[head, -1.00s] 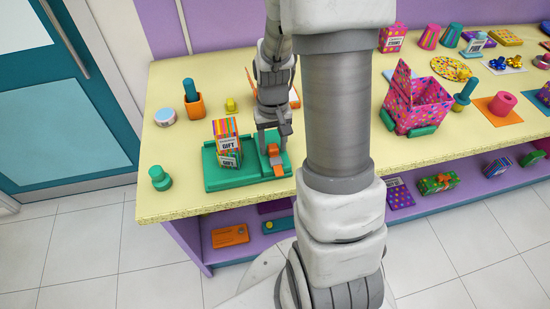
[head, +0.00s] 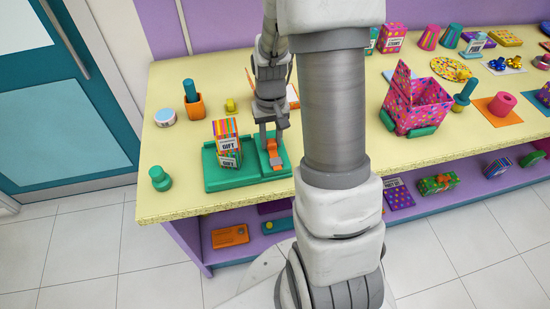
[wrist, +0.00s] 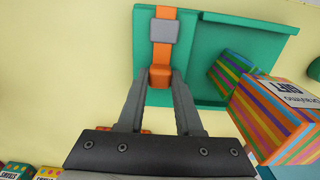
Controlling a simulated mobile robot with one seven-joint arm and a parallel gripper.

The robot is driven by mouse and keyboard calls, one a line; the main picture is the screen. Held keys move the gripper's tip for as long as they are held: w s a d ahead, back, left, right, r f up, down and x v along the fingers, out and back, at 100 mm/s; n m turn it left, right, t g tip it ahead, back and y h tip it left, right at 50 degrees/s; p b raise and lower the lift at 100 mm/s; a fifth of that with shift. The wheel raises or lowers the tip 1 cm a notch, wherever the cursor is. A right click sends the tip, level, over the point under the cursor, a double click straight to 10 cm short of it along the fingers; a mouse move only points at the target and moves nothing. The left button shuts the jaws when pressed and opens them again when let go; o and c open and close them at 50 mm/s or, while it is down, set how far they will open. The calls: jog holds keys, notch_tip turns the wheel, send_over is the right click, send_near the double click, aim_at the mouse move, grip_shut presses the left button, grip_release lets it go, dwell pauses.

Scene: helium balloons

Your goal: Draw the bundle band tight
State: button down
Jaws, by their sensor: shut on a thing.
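A green tray (head: 245,178) sits near the front left of the table; it also shows in the wrist view (wrist: 207,92). Along one side of it runs an orange strap (wrist: 163,56) through a grey buckle (wrist: 164,31). My gripper (wrist: 160,84) is shut on the orange tab (wrist: 160,77) at the strap's end. In the head view my gripper (head: 271,142) is at the tray's right part. Striped gift boxes (head: 227,143) stand stacked in the tray, left of the strap; they also show in the wrist view (wrist: 272,118). I cannot see a band around them.
A green peg (head: 160,178) stands left of the tray. An orange cup with a teal stick (head: 194,101), a yellow piece (head: 230,104) and a round tin (head: 165,117) are behind. A pink dotted box (head: 415,105) stands right of my arm. The table's front edge is close to the tray.

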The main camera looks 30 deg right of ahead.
jog(key=shift+w+d, duration=0.15)
jog(key=shift+w, duration=0.4)
jog(key=shift+w+d, duration=0.15)
jog(key=shift+w, duration=0.5)
jog(key=shift+w+d, duration=0.1)
jog(key=shift+w, duration=0.1)
jog(key=c, duration=0.6)
grip_release()
jog(key=shift+o, duration=0.2)
jog(key=shift+s+r, duration=0.1)
notch_tip(320, 180, up, 17)
jog(key=p, duration=1.2)
jog(key=shift+r+p, duration=0.15)
jog(key=shift+p, duration=0.15)
